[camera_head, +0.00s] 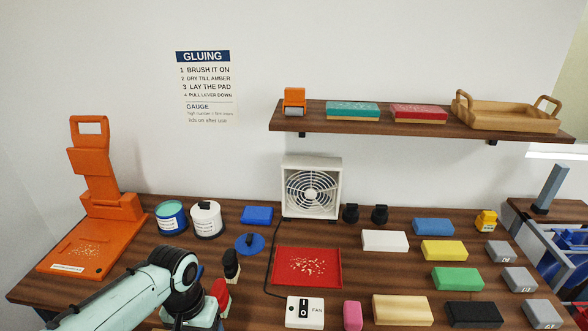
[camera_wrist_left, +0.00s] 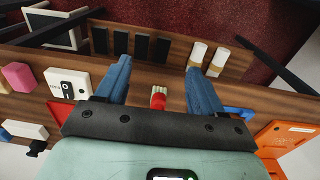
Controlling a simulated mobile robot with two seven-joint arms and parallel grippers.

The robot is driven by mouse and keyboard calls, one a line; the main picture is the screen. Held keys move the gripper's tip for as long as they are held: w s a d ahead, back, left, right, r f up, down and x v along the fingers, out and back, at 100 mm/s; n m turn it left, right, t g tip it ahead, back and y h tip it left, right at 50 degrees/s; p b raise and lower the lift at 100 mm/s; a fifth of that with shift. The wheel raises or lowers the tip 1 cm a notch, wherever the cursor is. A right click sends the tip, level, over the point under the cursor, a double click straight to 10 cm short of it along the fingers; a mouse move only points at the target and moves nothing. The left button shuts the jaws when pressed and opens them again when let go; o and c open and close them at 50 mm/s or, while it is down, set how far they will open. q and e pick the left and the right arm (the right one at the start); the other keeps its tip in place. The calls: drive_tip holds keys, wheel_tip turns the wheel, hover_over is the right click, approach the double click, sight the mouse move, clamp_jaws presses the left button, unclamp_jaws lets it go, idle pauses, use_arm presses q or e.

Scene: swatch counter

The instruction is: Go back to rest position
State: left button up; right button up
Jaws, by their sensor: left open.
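My left arm (camera_head: 130,295) comes in from the lower left of the head view and reaches over the counter's front left part. Its fingers are not clear there. In the left wrist view my left gripper (camera_wrist_left: 160,72) is open, with its two blue fingers wide apart and nothing held between them. A small red item with a pale top (camera_wrist_left: 158,98) shows between and below the fingers, apart from both. My right gripper is in neither view.
An orange lever press (camera_head: 95,200) stands at the left, near two tins (camera_head: 171,218). A white fan (camera_head: 311,188), a red tray (camera_head: 307,267) and several coloured blocks (camera_head: 445,250) cover the counter. A wall shelf (camera_head: 420,120) hangs above. Black-topped items (camera_head: 231,265) stand close to my arm.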

use_arm(q)
drive_tip(key=d+f+g+h, duration=0.1)
drive_tip(key=d+f, duration=0.1)
drive_tip(key=f, duration=0.7)
drive_tip(key=d+f+h, duration=0.1)
drive_tip(key=d+f, duration=0.1)
drive_tip(key=f, duration=0.7)
drive_tip(key=s+d+f+n+p, duration=0.1)
drive_tip(key=s+f+n, duration=0.1)
drive_tip(key=s+f, duration=0.8)
drive_tip(key=s+d+f+n+h+p, duration=0.1)
drive_tip(key=s+f+n, duration=0.2)
drive_tip(key=s+f, duration=0.7)
drive_tip(key=shift+s+d+f, duration=0.2)
drive_tip(key=shift+d+f, duration=0.05)
drive_tip(key=shift+f, duration=0.05)
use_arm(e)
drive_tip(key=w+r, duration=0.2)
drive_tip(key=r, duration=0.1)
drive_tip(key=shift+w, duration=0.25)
